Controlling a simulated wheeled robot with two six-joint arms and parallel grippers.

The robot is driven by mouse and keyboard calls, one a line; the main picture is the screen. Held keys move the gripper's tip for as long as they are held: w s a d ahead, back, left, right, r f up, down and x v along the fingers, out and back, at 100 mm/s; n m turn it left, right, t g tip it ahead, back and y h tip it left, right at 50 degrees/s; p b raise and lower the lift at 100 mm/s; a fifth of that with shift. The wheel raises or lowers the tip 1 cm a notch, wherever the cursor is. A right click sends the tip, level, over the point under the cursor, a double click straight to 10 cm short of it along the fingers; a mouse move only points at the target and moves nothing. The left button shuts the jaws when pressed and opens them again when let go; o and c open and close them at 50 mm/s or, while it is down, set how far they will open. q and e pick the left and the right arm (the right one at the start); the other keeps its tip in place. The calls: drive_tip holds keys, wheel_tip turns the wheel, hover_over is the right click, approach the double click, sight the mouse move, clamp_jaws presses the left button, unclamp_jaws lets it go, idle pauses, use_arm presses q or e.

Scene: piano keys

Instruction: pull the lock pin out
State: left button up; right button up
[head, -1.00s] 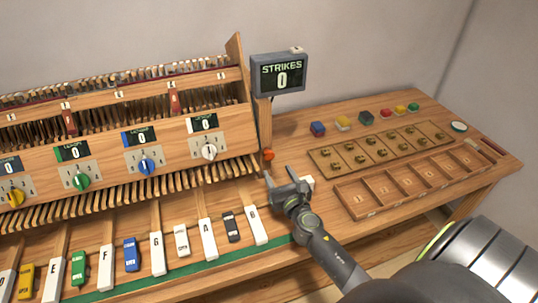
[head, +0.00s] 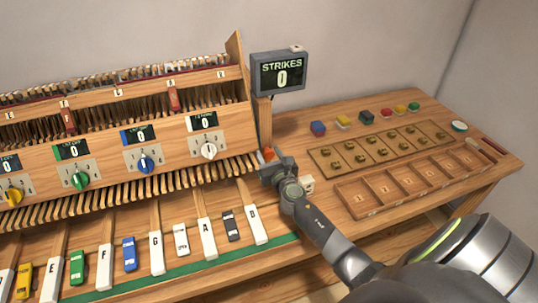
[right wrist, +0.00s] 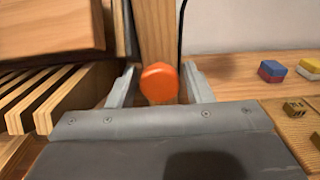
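The lock pin shows as an orange knob (right wrist: 159,83) in the right wrist view, at the foot of a wooden post (right wrist: 155,25). In the head view the orange knob (head: 269,153) is partly hidden by my right gripper (head: 277,164). In the right wrist view my right gripper (right wrist: 160,88) is open, with one finger on each side of the knob and a gap on both sides. The pin's shaft is hidden behind the knob. My left gripper is out of view.
A strikes display (head: 282,75) showing 0 stands above the post. The piano case (head: 120,160) with keys and dials is to the left. A compartment tray (head: 425,182), a brass-fitted board (head: 380,147) and several coloured blocks lie on the table to the right.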

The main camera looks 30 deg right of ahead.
sight(270, 156)
clamp_jaws()
drive_tip(key=shift+p+v, duration=0.45)
drive_tip(key=shift+v, duration=1)
drive_tip(key=shift+f, duration=0.2)
drive_tip(key=shift+c, duration=0.4)
unclamp_jaws()
drive_tip(key=o, duration=0.3)
drive_tip(key=shift+s+r, duration=0.15)
drive_tip(key=shift+r, duration=0.05)
drive_tip(key=shift+s+a+f, duration=0.1)
drive_tip(key=shift+s, duration=0.1)
drive_tip(key=b+v, duration=0.1)
drive_tip(key=v, duration=1.6)
